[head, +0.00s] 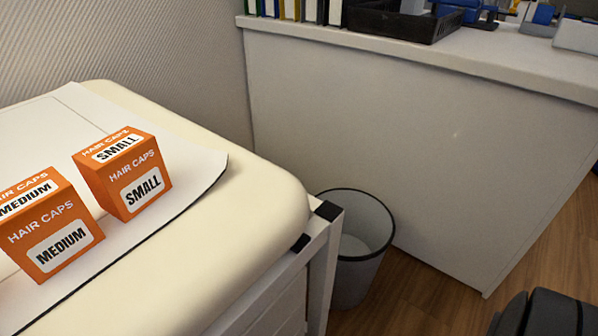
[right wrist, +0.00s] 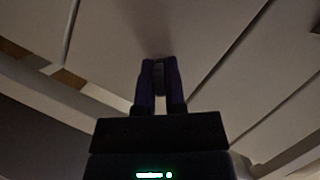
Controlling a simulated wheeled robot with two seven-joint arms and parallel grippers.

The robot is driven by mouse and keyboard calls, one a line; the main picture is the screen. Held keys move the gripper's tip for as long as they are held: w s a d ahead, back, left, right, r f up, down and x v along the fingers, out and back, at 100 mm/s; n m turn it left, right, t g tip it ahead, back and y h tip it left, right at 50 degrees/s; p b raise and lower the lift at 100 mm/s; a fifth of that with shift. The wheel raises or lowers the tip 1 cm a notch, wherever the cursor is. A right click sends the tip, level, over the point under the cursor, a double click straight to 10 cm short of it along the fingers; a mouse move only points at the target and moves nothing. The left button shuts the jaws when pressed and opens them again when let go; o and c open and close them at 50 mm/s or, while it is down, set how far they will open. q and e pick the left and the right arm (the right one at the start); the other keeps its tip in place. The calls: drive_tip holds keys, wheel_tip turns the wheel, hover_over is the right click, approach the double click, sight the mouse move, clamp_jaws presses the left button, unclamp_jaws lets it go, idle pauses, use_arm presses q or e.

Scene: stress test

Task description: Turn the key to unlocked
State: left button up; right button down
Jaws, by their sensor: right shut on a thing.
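In the right wrist view, my right gripper (right wrist: 160,64) points at a pale, dim panel surface. Its two dark fingers are close together, shut on a small dark piece (right wrist: 159,80) between them, which seems to be the key. The fingers and shadow hide most of it, so its turn angle and any lock markings cannot be read. The key does not show in the head view. My left gripper is in neither view.
Orange hair-cap boxes marked small (head: 128,178) and medium (head: 55,235) sit on a cream padded bed (head: 245,215). A waste bin (head: 358,270) stands beside a white counter (head: 400,140) carrying a black tray (head: 400,22). Wooden floor (head: 425,295) shows at the lower right.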

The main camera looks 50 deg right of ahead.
drive_tip(key=shift+n+h, duration=0.3)
drive_tip(key=shift+n, duration=0.1)
drive_tip(key=n+h+p, duration=0.1)
drive_tip(key=n+p, duration=0.1)
drive_tip(key=n, duration=0.1)
drive_tip(key=shift+g+h, duration=0.3)
drive_tip(key=shift+h, duration=0.1)
drive_tip(key=shift+n+h, duration=0.6)
drive_tip(key=shift+n, duration=0.2)
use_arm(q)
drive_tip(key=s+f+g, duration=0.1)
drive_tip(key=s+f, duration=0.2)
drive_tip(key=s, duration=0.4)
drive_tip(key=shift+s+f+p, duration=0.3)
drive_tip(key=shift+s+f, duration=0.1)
use_arm(e)
drive_tip(key=shift+n+h, duration=0.6)
drive_tip(key=shift+n, duration=0.2)
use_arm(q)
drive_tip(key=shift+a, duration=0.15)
use_arm(e)
drive_tip(key=c, duration=0.7)
unclamp_jaws()
drive_tip(key=shift+s, duration=0.1)
